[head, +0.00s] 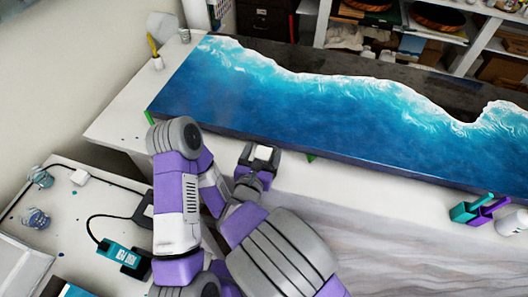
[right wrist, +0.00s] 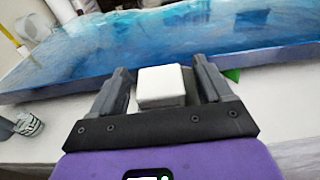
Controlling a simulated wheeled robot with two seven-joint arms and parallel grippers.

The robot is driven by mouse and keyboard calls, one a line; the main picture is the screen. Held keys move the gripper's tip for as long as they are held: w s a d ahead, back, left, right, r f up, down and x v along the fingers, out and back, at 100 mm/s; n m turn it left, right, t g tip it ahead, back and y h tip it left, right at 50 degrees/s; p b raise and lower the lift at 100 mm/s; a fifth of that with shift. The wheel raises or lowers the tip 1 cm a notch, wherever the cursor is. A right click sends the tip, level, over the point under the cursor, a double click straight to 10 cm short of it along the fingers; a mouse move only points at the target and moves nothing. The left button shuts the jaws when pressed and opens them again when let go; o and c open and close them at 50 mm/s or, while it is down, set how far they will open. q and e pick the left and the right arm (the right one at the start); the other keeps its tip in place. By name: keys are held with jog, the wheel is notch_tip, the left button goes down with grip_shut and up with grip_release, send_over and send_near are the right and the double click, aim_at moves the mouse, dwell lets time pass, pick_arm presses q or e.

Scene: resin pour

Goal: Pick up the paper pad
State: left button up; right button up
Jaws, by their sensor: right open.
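The paper pad (head: 262,153) is a small white block on the white tabletop, close to the near edge of the blue resin slab. My right gripper (head: 260,157) is over it, with the pad between its fingers. In the right wrist view, the white pad (right wrist: 162,85) lies between the two dark fingers of my right gripper (right wrist: 165,90). The jaws are open, and a narrow gap shows on each side of the pad. The pad's underside is hidden. My left gripper is not in view.
The long blue-and-white resin slab (head: 300,110) lies just beyond the gripper. Teal and purple holders (head: 478,210) stand at the right.

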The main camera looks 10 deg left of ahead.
aim_at(263, 152)
jog(key=shift+s, duration=0.1)
jog(key=shift+c, duration=1.2)
jog(key=c, duration=0.8)
notch_tip(263, 152, up, 10)
jog(key=p, duration=0.2)
jog(key=shift+p, duration=0.4)
